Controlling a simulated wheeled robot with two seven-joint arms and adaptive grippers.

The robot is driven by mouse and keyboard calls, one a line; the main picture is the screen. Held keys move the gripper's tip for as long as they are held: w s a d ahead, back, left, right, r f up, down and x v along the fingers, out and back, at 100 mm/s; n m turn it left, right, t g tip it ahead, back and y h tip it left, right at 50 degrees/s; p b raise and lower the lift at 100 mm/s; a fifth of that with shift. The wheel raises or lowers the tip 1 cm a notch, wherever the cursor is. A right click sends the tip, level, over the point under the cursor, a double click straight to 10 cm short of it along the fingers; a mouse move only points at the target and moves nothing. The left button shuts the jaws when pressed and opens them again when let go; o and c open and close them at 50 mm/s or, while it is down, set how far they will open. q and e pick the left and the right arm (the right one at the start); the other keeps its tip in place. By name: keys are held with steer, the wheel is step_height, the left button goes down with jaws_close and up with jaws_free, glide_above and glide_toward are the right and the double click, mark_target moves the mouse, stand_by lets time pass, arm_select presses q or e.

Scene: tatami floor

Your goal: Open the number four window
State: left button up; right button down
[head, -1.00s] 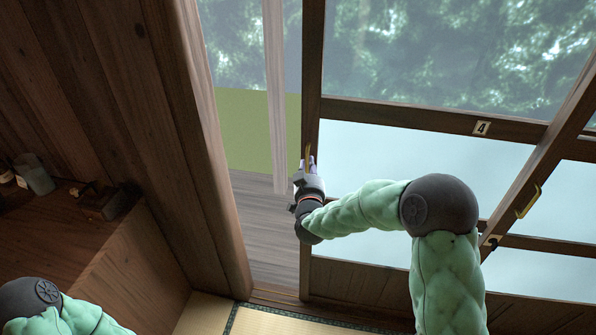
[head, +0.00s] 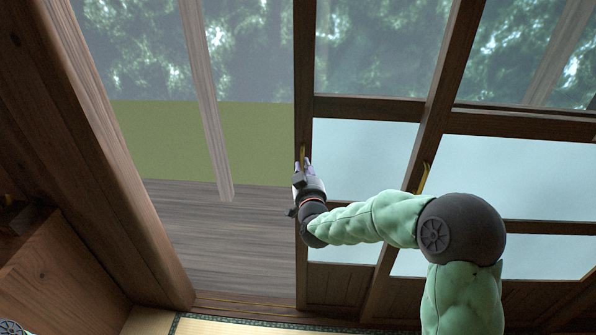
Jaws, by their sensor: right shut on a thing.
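The number four window (head: 365,160) is a wood-framed sliding panel with frosted lower panes, known by the "4" label seen a second ago; the label is out of sight now. A wide gap stands open between its left edge and the wooden post. My right gripper (head: 302,168) is shut on the brass handle (head: 303,153) on the panel's left stile. The fingers partly cover the handle. My left gripper is not in view; only a bit of my left arm shows at the bottom left corner.
A neighbouring panel (head: 520,165) with its own brass handle (head: 425,178) overlaps on the right. The wooden post (head: 100,150) bounds the opening on the left. A floor track (head: 245,307) runs below, with tatami (head: 250,328) in front. A wooden cabinet (head: 65,275) stands at the lower left.

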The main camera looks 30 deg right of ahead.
steer(key=shift+s+d, duration=0.4)
steer(key=shift+d, duration=0.2)
steer(key=c, duration=1.4)
jaws_free()
steer(key=shift+c, duration=0.2)
steer(key=v, duration=1.2)
